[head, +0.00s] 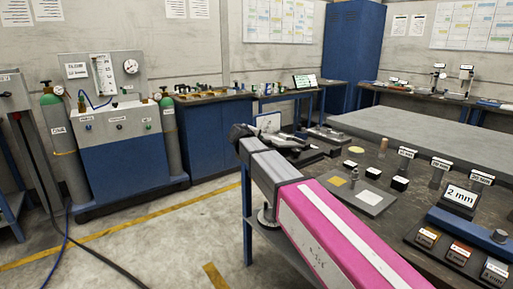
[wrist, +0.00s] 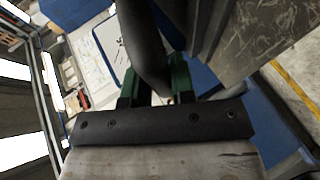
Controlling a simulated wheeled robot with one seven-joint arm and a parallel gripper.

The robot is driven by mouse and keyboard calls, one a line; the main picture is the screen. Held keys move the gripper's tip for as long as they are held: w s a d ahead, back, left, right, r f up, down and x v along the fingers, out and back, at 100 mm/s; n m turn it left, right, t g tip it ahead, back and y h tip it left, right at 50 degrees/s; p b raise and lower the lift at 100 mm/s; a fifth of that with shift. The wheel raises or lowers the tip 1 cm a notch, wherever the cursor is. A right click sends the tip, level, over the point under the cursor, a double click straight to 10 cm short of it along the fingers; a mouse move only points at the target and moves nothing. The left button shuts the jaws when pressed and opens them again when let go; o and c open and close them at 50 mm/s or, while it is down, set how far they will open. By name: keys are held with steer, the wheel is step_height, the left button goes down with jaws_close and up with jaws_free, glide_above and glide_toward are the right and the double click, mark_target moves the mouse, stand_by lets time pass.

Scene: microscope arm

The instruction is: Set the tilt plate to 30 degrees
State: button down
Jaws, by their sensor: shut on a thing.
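In the wrist view, the green fingers of my gripper (wrist: 155,82) sit on either side of a dark rounded bar (wrist: 145,40), and they are shut on it. A broad grey metal plate (wrist: 262,30) stands tilted to the right of the bar; it looks like the tilt plate, but I cannot read its angle. In the head view, the dark end of my gripper (head: 241,132) is at the near left edge of the dark bench, beside a grey metal device (head: 283,140). My own arm hides part of that device, and the fingertips cannot be made out there.
Right of my arm, the bench holds a grey plate (head: 362,196), small black blocks (head: 400,183), a "2 mm" sign (head: 459,197) and a labelled tray (head: 455,250). A white sheet (head: 269,123) stands behind the device. The floor left of the bench is open.

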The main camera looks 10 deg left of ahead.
steer(key=r, duration=0.1)
steer(key=r+g, duration=0.1)
steer(key=w+r, duration=0.1)
steer(key=shift+d+r+y, duration=0.35)
steer(key=shift+r+y, duration=0.05)
steer(key=shift+w+d+r, duration=0.2)
steer(key=shift+w+r, duration=0.05)
steer(key=shift+r, duration=0.35)
steer(key=shift+w+d+r, duration=0.2)
steer(key=shift+r, duration=0.4)
steer(key=c, duration=1)
jaws_free()
steer(key=shift+d, duration=0.1)
steer(key=shift+o, duration=0.2)
steer(key=v, duration=1)
steer(key=shift+s+r, duration=0.25)
